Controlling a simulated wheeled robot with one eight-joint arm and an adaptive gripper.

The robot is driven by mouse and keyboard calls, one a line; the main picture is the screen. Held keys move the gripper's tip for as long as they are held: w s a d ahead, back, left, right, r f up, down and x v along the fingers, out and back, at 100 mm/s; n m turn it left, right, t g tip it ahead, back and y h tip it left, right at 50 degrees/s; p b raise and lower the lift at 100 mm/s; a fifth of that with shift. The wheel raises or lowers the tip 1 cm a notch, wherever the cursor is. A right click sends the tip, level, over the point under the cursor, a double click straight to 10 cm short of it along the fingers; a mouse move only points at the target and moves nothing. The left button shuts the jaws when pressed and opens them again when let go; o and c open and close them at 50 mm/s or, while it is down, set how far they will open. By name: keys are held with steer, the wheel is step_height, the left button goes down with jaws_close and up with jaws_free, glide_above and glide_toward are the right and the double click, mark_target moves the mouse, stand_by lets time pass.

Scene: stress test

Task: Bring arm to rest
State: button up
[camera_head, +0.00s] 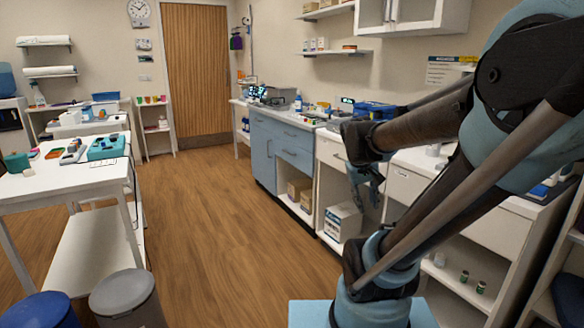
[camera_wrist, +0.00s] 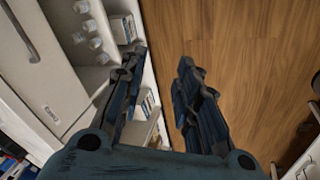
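My arm (camera_head: 415,125) fills the right of the head view, its blue and dark links raised and bent. My gripper (camera_head: 364,188) hangs below the front link, beside the white counter fronts. In the wrist view my gripper (camera_wrist: 161,62) shows two dark blue fingers set apart, with only wooden floor and a shelf edge seen between them. It holds nothing. Part of the gripper is small and dark in the head view.
The counter run (camera_head: 283,150) with drawers and open shelves stands close to my arm. A white box (camera_head: 343,221) sits on a low shelf there. A white table (camera_head: 62,178) with several items and two lidded bins (camera_head: 126,298) are at left. The wooden floor (camera_head: 215,215) between is clear.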

steer(key=s+a+f+m+y, duration=0.1)
steer(key=s+a+f+y, duration=0.2)
steer(key=s+f, duration=0.4)
steer(key=s+a, duration=0.1)
steer(key=s, duration=0.2)
steer(key=shift+s+a, duration=0.15)
steer(key=shift+s, duration=0.2)
